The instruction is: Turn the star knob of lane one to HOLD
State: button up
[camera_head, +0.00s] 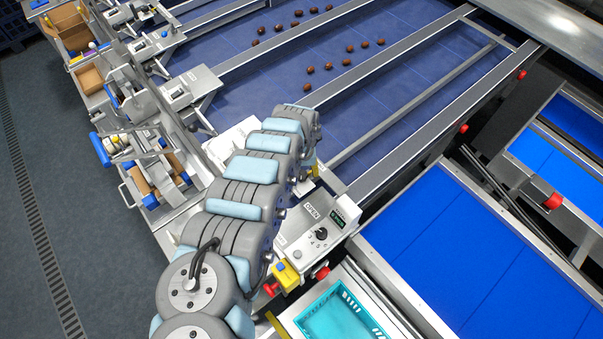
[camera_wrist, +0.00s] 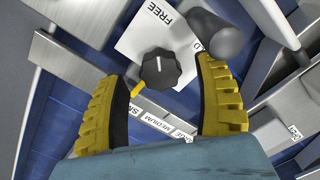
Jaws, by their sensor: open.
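In the wrist view a black star knob (camera_wrist: 159,69) with a white pointer line sits on a white plate (camera_wrist: 133,43). The line points up in the picture, roughly toward the word FREE. Only the end letter of a second label shows at the plate's right, partly covered by a grey cylinder (camera_wrist: 215,36). My gripper (camera_wrist: 160,80) is open, with one yellow finger at lower left and one at lower right of the knob. I cannot tell whether they touch it. In the head view my arm hides the knob and most of my gripper.
Size labels, one reading MEDIUM (camera_wrist: 179,138), lie below the knob. In the head view, dates (camera_head: 308,87) lie on the blue belt (camera_head: 385,75) between metal rails. A control box with another black knob (camera_head: 321,233) and a turquoise crate (camera_head: 380,329) are near my arm.

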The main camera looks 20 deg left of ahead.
jog(key=shift+s+f, duration=0.1)
jog(key=shift+f, duration=0.55)
jog(key=c, duration=1.2)
